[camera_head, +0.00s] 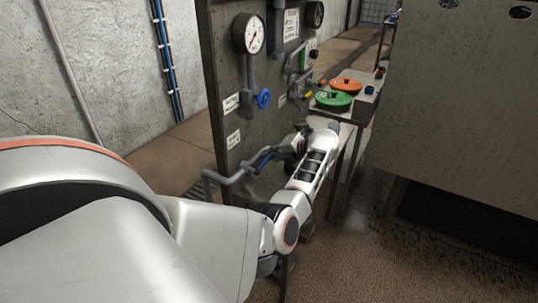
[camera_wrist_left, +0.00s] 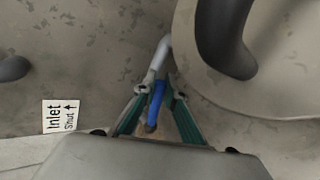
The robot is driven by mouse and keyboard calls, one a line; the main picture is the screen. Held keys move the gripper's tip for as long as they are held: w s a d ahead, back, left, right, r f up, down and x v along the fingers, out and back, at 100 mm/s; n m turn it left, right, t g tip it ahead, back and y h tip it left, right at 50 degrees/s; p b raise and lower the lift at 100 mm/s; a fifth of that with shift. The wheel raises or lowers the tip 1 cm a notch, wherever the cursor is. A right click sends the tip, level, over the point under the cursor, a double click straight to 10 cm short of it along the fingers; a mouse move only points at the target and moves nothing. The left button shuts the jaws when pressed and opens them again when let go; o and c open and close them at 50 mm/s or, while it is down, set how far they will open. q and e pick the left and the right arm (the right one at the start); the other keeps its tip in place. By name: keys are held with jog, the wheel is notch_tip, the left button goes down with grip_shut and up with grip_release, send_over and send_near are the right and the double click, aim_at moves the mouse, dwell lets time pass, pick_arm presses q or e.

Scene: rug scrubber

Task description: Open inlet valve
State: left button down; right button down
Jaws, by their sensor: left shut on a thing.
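The inlet valve's blue lever handle (camera_wrist_left: 156,100) lies between the two fingers of my left gripper (camera_wrist_left: 160,94) in the left wrist view. The gripper is shut on it. A grey pipe (camera_wrist_left: 161,55) runs on from the far end of the handle. In the head view, my left gripper (camera_head: 293,149) is at the lower part of the grey panel, and the blue handle (camera_head: 264,161) shows just left of it. My left forearm partly blocks that area. A white label (camera_wrist_left: 60,116) left of the handle reads "Inlet" and "Shut" with an arrow.
A large grey cabinet (camera_head: 455,100) stands at right. Brown floor (camera_head: 390,255) is open in front.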

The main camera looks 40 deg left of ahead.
pick_arm(q)
jog(key=shift+f+g, duration=0.3)
jog(key=shift+f, duration=0.15)
jog(key=shift+m, duration=0.3)
jog(key=c, duration=2.1)
grip_release()
jog(key=shift+a, duration=0.1)
jog(key=shift+w, duration=0.1)
